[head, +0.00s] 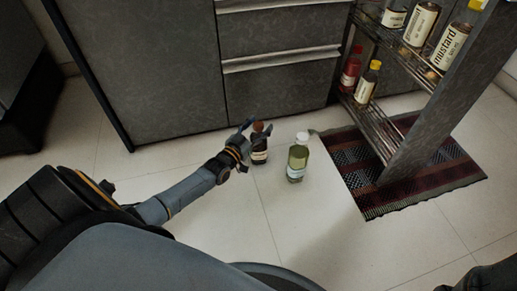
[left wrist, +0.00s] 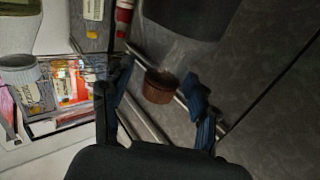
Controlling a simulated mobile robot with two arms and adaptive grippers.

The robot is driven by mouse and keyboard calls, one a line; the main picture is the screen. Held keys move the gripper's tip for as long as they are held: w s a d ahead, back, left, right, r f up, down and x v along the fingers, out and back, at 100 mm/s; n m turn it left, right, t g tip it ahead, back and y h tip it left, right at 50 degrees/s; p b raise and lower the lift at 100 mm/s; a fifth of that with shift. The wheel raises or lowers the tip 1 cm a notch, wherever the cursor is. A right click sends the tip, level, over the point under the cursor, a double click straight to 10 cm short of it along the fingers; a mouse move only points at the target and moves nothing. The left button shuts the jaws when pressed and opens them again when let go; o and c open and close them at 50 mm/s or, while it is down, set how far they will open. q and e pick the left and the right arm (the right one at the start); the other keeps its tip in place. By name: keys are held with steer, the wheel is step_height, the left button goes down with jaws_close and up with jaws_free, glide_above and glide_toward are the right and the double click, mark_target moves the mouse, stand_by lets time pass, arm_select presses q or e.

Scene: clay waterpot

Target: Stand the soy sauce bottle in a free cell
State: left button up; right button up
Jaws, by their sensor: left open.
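The soy sauce bottle (head: 260,154), dark with a brown cap and pale label, stands upright on the floor in front of the drawers. My left gripper (head: 249,133) is open at the bottle's upper part. In the left wrist view the brown cap (left wrist: 160,88) lies between the two spread fingers (left wrist: 158,82), with gaps beside it. The pull-out rack (head: 433,103) is at the right; its lower shelf holds a red bottle (head: 351,69) and a yellow-capped bottle (head: 368,83). Its front panel hides part of the lower shelf. My right gripper is not seen.
A white-capped bottle with yellow-green contents (head: 297,160) stands on the floor just right of the soy sauce. Mustard (head: 452,44) and other bottles stand on the upper shelf. A patterned rug (head: 440,170) lies under the rack.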

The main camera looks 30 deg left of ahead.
arm_select(q)
jaws_close()
steer(key=shift+r, duration=0.15)
stand_by(0.4)
